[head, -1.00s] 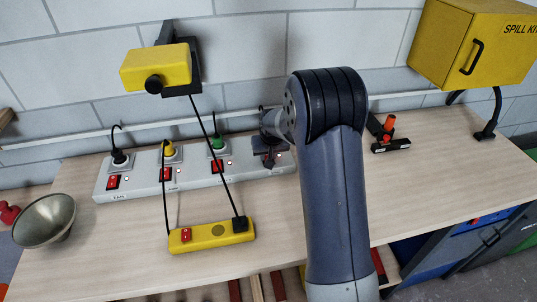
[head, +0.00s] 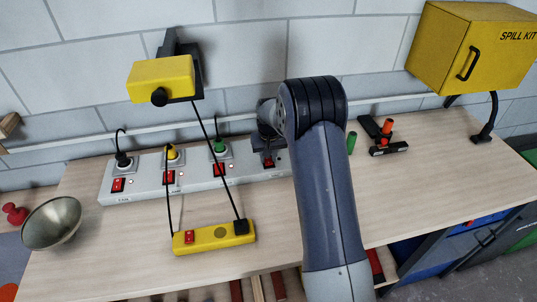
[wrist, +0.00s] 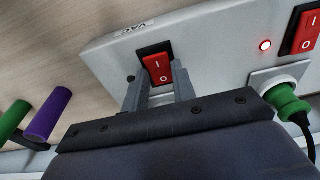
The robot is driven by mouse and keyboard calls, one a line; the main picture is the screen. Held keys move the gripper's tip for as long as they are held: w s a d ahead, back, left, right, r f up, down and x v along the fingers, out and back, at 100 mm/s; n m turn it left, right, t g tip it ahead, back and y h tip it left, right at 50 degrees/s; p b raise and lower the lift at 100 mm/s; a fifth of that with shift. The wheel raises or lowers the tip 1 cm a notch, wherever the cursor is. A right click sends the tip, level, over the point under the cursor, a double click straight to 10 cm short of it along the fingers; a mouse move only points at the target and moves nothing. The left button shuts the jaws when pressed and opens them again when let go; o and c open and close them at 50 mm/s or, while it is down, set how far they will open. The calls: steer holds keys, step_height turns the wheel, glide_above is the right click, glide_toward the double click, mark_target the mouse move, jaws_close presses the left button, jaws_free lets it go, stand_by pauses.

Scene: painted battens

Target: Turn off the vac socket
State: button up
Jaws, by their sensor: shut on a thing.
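The vac switch (wrist: 158,68) is a red rocker in a black frame, beside the VAC label, in the wrist view. It is on a long pale power strip (head: 142,190), which stands on the bench; the switch also shows at the strip's right end in the head view (head: 269,162). My gripper (wrist: 159,92) has its two grey fingers at the lower edge of the rocker, one on each side, and is shut on it. The small lamp (wrist: 131,78) beside this switch looks dark. The vac socket itself is hidden behind my gripper.
A green plug (wrist: 287,100) and a switch with a lit red lamp (wrist: 265,45) are close beside. A yellow strip (head: 214,237) with black cords lies in front. A metal bowl (head: 52,222) stands left, and a yellow spill kit box (head: 447,55) is at right.

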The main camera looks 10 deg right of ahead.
mark_target(269, 164)
steer(key=o, duration=1)
steer(key=shift+r, duration=0.1)
steer(key=r+b, duration=0.1)
steer(key=r, duration=0.2)
steer(key=s+r, duration=0.1)
steer(key=r, duration=0.3)
steer(key=r+b, duration=0.1)
steer(key=r, duration=0.2)
steer(key=shift+s+r+b, duration=0.25)
steer(key=shift+r+b, duration=0.05)
steer(key=shift+f, duration=0.1)
steer(key=f, duration=0.3)
steer(key=w+f+p, duration=0.1)
steer(key=f, duration=0.3)
steer(key=f+p, duration=0.1)
steer(key=f, duration=0.3)
steer(key=shift+w, duration=0.25)
steer(key=shift+s+r+t, duration=0.15)
steer(key=shift+t, duration=0.25)
steer(key=shift+r+g, duration=0.15)
steer(key=shift+g, duration=0.15)
